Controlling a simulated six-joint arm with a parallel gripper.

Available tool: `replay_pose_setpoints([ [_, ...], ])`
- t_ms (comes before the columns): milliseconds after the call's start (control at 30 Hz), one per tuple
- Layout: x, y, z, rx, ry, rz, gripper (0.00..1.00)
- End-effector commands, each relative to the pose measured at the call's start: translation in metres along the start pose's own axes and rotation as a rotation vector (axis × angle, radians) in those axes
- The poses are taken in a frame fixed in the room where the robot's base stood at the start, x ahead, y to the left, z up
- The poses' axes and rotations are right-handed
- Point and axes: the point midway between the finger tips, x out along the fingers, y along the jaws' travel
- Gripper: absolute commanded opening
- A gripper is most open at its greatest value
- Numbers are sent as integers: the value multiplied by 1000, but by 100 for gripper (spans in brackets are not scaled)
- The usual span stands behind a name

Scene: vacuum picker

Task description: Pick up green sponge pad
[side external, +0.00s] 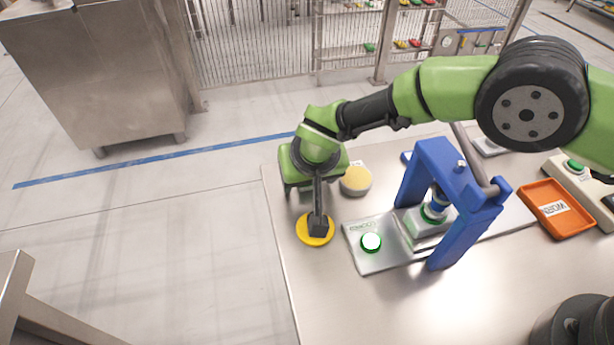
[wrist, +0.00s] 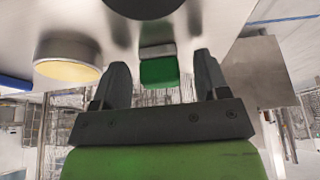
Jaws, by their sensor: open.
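In the wrist view, a small green block with a grey strip along its upper edge (wrist: 158,71) looks like the green sponge pad. It shows in the gap between the two dark fingers of my gripper (wrist: 162,66), which are apart with room on both sides of the block. I cannot tell how far beyond the fingertips it lies. In the side view my gripper (side external: 318,222) points down over a yellow disc (side external: 302,235) near the table's left edge. The green pad is not visible there, probably hidden by the gripper.
A yellow-topped round pad (side external: 356,181) stands just behind the gripper. A grey plate with a lit green button (side external: 371,243) and a blue frame (side external: 433,160) stand to the right. An orange tray (side external: 535,226) lies farther right. The front left table is bare.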

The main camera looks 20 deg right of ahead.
Motion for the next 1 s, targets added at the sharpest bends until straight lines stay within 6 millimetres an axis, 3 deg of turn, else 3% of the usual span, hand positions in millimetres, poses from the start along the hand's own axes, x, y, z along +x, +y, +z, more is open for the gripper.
replay_pose_setpoints([
  [33, 0, 0, 0, 0, 0, 0, 61],
  [233, 0, 0, 0, 0, 0, 0, 16],
  [567, -5, 0, -2, 1, 2, -1, 15],
  [1000, -78, -1, -33, 1, 2, -2, 15],
])
